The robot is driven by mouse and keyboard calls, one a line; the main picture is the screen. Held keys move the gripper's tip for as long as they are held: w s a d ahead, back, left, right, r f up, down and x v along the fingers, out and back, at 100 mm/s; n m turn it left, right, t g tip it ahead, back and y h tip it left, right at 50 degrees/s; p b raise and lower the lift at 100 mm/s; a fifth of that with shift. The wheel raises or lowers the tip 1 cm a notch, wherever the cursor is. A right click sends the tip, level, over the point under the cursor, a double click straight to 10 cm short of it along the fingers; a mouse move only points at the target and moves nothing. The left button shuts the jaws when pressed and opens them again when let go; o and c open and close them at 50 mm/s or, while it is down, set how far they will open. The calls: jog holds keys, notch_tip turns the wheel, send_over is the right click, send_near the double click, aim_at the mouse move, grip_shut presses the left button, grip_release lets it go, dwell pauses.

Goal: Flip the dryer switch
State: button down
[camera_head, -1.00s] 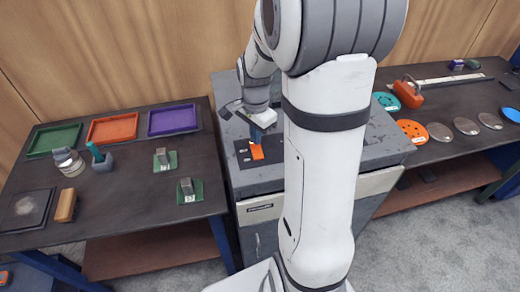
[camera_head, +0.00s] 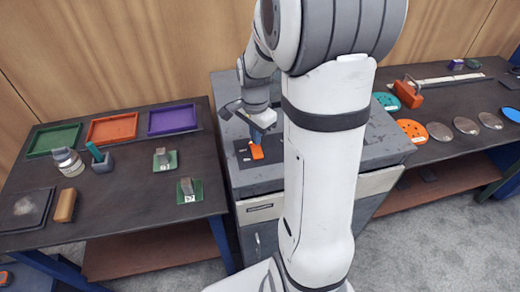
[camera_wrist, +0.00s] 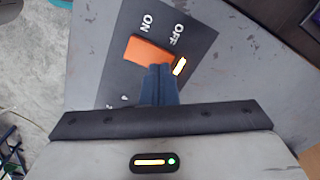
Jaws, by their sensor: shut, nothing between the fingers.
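The dryer switch is an orange lever (camera_wrist: 148,51) on a dark plate (camera_wrist: 190,30) marked ON and OFF. In the wrist view it lies below the two labels, and a small lit strip (camera_wrist: 180,66) glows under OFF. The orange lever also shows in the head view (camera_head: 257,153). My gripper (camera_wrist: 159,72) has its blue fingers shut and empty, with the tips right at the lever's lower right edge. In the head view my gripper (camera_head: 257,138) is just above the lever. I cannot tell whether the tips touch it, and they hide part of its edge.
The plate sits on a grey cabinet (camera_head: 265,180). A dark table on the left bears green, orange and purple trays (camera_head: 172,120), a jar (camera_head: 68,162) and small blocks.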

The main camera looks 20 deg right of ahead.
jog(key=shift+f+b, duration=0.65)
jog(key=shift+f, duration=0.25)
jog(key=shift+r, duration=0.1)
jog(key=shift+r+p, duration=2.55)
jog(key=shift+r, duration=0.95)
jog(key=shift+f, duration=0.1)
